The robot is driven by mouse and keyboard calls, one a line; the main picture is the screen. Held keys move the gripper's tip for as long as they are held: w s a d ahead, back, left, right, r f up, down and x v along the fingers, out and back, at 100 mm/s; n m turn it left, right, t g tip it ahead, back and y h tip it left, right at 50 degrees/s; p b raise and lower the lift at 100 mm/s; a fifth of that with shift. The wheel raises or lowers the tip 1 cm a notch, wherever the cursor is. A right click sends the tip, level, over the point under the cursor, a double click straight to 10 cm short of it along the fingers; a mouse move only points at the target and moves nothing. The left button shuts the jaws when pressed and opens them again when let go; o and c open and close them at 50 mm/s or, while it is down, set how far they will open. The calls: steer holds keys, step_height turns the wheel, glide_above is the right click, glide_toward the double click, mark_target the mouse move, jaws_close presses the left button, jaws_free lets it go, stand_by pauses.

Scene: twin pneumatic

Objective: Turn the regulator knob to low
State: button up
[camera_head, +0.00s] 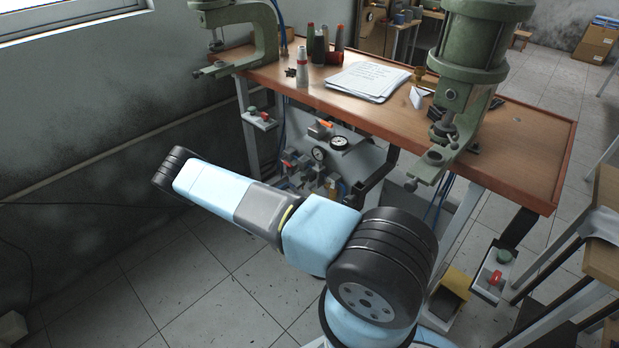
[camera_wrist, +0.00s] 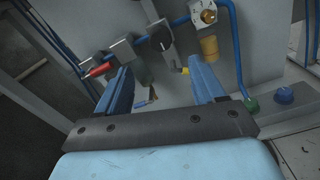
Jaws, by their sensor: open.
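In the wrist view, a round black knob (camera_wrist: 162,42) with a pale mark sits on a grey block in the blue air line; it appears to be the regulator knob. Its setting labels cannot be read. My gripper (camera_wrist: 160,76) is open and empty, its two blue fingers apart below the knob in the picture and not visibly touching it. In the head view, the pneumatic panel (camera_head: 370,160) with its gauges stands under the bench. My arm crosses in front of it, and my gripper and the knob cannot be made out there.
A red-handled valve (camera_wrist: 101,69) is close to the left finger. A yellow bowl (camera_wrist: 209,47) under a brass fitting (camera_wrist: 208,15) is above the right finger. The wooden bench (camera_head: 525,140) overhangs the panel.

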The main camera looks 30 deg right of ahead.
mark_target(308, 178)
steer(key=x, duration=1.3)
steer(key=shift+d, duration=0.2)
steer(key=shift+c, duration=0.4)
steer(key=c, duration=1)
steer(key=shift+o, duration=0.2)
steer(key=shift+w+n, duration=0.1)
steer(key=shift+n, duration=0.2)
